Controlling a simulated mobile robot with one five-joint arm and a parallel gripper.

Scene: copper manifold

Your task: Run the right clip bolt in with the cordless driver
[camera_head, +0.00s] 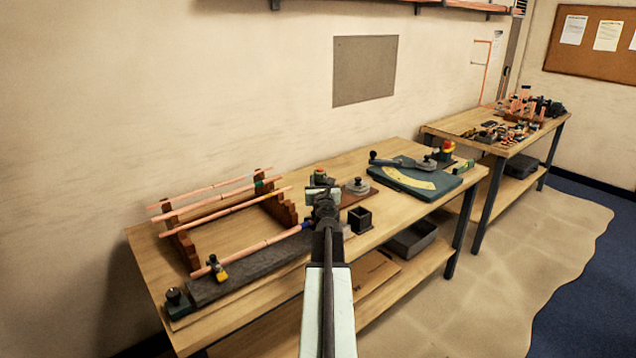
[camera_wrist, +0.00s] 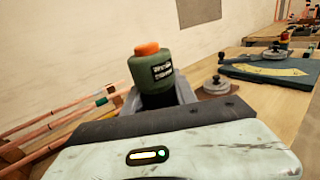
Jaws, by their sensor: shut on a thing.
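My gripper (camera_head: 325,196) is at the middle of the near bench, shut on a dark green body with an orange top, apparently the cordless driver (camera_head: 320,178). In the wrist view the driver (camera_wrist: 151,74) stands upright between the grey jaws, with a black label on its side. Its lower end is hidden. A copper pipe (camera_head: 250,248) runs along a dark grey bar (camera_head: 235,279) left of my gripper. A black and yellow clip-like piece (camera_head: 217,268) sits at the pipe's left part. A small blue piece (camera_head: 307,226) is at its right end, beside my gripper. I cannot make out the right clip bolt.
Wooden racks (camera_head: 182,248) hold several copper pipes behind the bar. A round grey knobbed piece (camera_head: 358,186), a black open box (camera_head: 360,219) and a teal plate with a yellow scale (camera_head: 420,182) stand to the right. A second cluttered bench (camera_head: 455,124) is farther right.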

